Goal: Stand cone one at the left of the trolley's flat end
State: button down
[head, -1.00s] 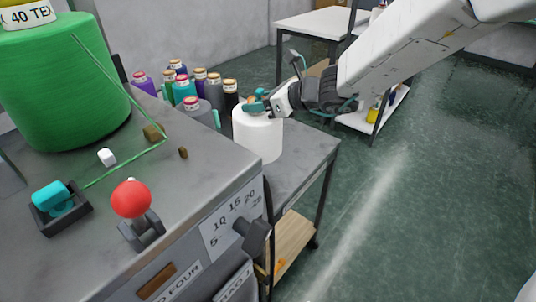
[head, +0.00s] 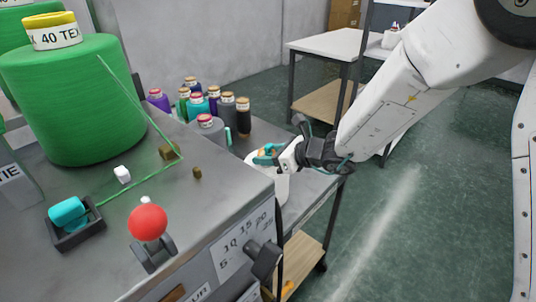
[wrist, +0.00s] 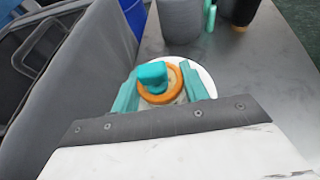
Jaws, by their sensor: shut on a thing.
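A white cone (head: 282,188), which I take to be cone one, is in my gripper (head: 267,155) beyond the corner of the grey machine. Its lower part is hidden behind the machine's edge, so I cannot tell whether it touches the trolley top (head: 312,183). In the wrist view my gripper (wrist: 160,86) has its teal fingers on either side of the cone's top, with an orange ring (wrist: 158,97) and a teal piece between them. The white rim of the cone (wrist: 203,75) shows around them. The cone looks about upright.
Several coloured cones stand farther back on the trolley, including a grey one (head: 208,128) and a dark one (head: 243,118). The machine top (head: 110,175) carries a large green cone (head: 62,100) and a red ball knob (head: 148,222). A white table (head: 325,42) stands behind.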

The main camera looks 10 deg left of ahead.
jog(key=shift+f, duration=0.1)
jog(key=c, duration=0.7)
grip_release()
jog(key=shift+c, duration=0.2)
jog(key=v, duration=1.2)
